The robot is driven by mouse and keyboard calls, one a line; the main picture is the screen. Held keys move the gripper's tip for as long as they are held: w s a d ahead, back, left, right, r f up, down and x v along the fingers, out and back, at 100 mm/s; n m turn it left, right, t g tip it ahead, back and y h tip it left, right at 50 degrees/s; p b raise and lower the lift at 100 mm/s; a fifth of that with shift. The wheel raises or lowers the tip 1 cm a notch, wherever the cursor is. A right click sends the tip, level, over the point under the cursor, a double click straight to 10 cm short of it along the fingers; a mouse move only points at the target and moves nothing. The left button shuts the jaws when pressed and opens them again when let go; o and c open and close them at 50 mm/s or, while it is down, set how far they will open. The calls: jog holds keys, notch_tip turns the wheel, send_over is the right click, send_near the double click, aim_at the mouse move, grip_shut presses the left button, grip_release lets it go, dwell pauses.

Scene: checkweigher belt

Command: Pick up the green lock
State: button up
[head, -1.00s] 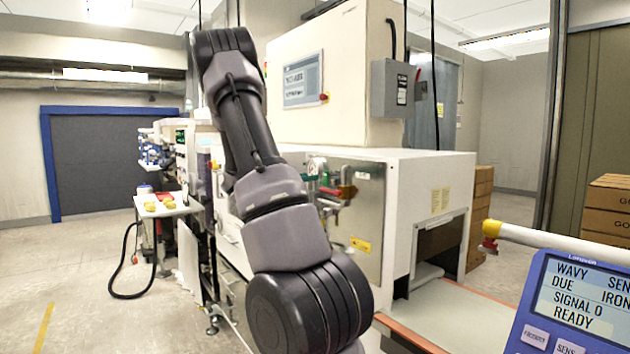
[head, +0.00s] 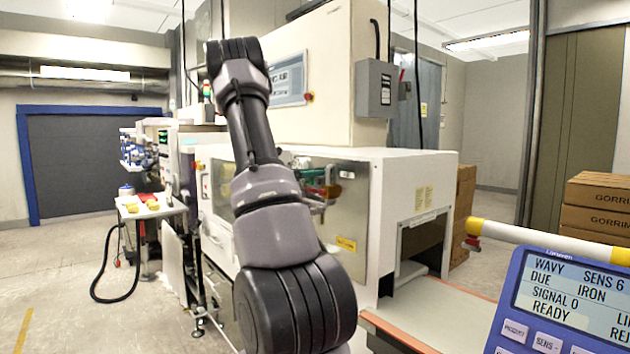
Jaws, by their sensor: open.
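A small green item (head: 309,172), which may be the green lock, shows on the front of the white machine, just right of my arm. Red and yellow parts (head: 328,190) sit close beside and below it. It is too small to make out its shape or how it is attached. My arm rises in front of the machine and covers part of that front. My gripper does not show in the head view.
The white machine (head: 415,180) fills the middle, with a grey box (head: 376,90) above. A blue-framed display (head: 570,295) and a yellow-ended white bar (head: 540,238) stand at the right front. Cartons (head: 597,205) are behind. A small table (head: 150,207) stands left; floor there is partly open.

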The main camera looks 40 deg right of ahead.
grip_shut()
jog(key=shift+r, duration=0.1)
jog(key=shift+a+r, duration=0.2)
jog(key=shift+r, duration=0.35)
jog(key=r, duration=0.5)
jog(key=shift+w+a+r, duration=0.1)
jog(key=shift+a+r, duration=0.3)
jog(key=w+a, duration=0.2)
jog(key=a, duration=1.6)
jog(key=shift+a, duration=0.35)
jog(key=shift+a, duration=0.2)
